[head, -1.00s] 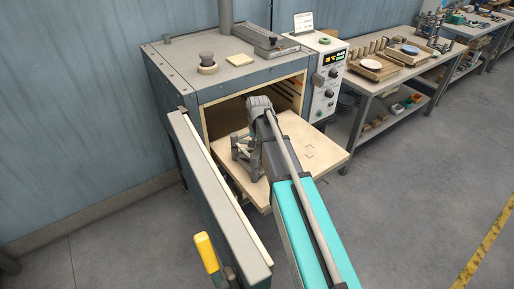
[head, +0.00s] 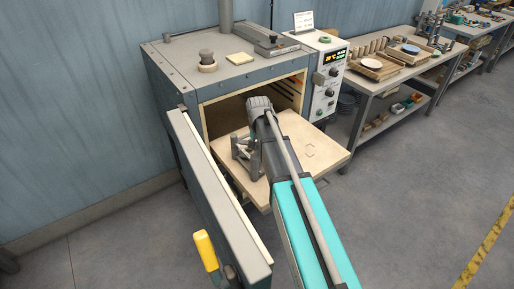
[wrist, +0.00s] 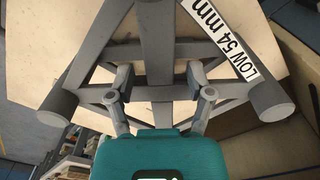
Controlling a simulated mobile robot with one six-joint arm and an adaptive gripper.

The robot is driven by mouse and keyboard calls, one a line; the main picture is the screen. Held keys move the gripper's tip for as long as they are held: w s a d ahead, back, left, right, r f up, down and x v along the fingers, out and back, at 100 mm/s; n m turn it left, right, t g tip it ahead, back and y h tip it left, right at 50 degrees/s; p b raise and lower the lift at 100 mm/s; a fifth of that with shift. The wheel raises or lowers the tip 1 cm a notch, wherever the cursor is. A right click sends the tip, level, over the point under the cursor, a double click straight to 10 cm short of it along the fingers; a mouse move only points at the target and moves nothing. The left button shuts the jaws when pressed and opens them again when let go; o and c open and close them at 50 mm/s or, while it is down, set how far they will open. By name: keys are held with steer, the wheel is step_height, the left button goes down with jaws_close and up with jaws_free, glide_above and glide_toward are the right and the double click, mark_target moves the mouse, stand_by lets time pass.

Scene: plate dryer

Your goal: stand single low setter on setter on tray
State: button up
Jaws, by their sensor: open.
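A grey setter with bars and round posts, labelled "LOW 54 mm" (wrist: 238,57), fills the upper wrist view (wrist: 157,47). In the head view grey setter parts (head: 243,152) show above the tray (head: 325,158), left of my arm. I cannot tell whether this is one setter or two stacked. My gripper (wrist: 158,86) is open, its fingers apart on either side of the setter's middle bar. Whether they touch it is unclear. In the head view my arm hides the gripper and part of the setter.
The dryer (head: 225,85) is open behind the tray. Its door (head: 215,195) with a yellow handle (head: 206,249) stands open close to the left of my arm. A control box (head: 328,85) is at the right, and a bench (head: 385,75) with trays stands beyond it.

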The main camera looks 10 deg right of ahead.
mark_target(258, 148)
steer(key=shift+r, duration=0.15)
step_height(258, 148, up, 13)
steer(key=p, duration=1.3)
steer(key=shift+s, duration=0.1)
stand_by(0.7)
steer(key=s+n, duration=0.4)
steer(key=s, duration=1.6)
steer(key=shift+a+n, duration=0.2)
steer(key=shift+n, duration=0.1)
steer(key=shift+f, duration=0.25)
